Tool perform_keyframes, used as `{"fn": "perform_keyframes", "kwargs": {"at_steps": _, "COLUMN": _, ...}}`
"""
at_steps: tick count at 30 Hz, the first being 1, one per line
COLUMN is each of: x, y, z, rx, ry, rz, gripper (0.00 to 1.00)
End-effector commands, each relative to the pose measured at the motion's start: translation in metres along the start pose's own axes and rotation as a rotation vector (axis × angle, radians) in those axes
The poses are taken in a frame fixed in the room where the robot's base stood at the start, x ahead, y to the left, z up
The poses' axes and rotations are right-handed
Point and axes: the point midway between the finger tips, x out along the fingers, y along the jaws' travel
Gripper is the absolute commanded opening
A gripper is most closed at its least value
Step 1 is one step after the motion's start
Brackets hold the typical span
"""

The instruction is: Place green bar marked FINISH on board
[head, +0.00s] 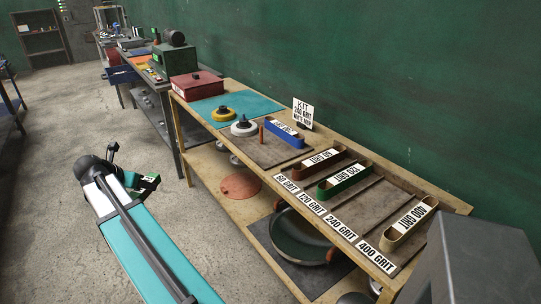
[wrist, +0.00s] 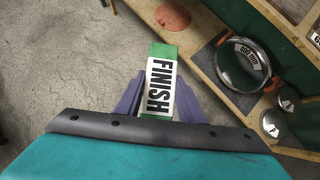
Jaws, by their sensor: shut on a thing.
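My gripper (wrist: 160,92) is shut on a green bar (wrist: 162,53) with a white label reading FINISH. The bar lies between the two purple fingers and sticks out past their tips. In the head view my gripper (head: 136,180) is at the lower left over the bare floor, apart from the bench, with the green bar (head: 149,182) showing small at its end. A brown board (head: 268,152) lies on the bench top in front of the kit card (head: 303,114). A blue belt (head: 285,132) lies on it, with a small orange piece (head: 262,132) at its left.
White wheel (head: 243,128) and yellow wheel (head: 222,114) stand left of the board. Brown, green and tan belts (head: 410,219) lie in marked grit slots at right. The lower shelf holds an orange disc (head: 240,185) and a pan (head: 298,240). A grey box (head: 480,262) stands front right.

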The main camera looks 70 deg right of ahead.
Motion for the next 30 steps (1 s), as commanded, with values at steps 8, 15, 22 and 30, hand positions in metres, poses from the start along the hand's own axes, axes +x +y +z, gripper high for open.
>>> {"fn": "perform_keyframes", "kwargs": {"at_steps": 8, "x": 0.042, "y": -0.052, "z": 0.078, "rx": 0.109, "ry": -0.001, "rz": -0.095, "gripper": 0.02}}
{"fn": "perform_keyframes", "kwargs": {"at_steps": 15, "x": 0.074, "y": -0.107, "z": 0.137, "rx": 0.200, "ry": -0.001, "rz": -0.175, "gripper": 0.02}}
{"fn": "perform_keyframes", "kwargs": {"at_steps": 22, "x": 0.102, "y": -0.168, "z": 0.191, "rx": 0.287, "ry": -0.002, "rz": -0.251, "gripper": 0.02}}
{"fn": "perform_keyframes", "kwargs": {"at_steps": 30, "x": 0.129, "y": -0.250, "z": 0.248, "rx": 0.389, "ry": -0.002, "rz": -0.340, "gripper": 0.02}}
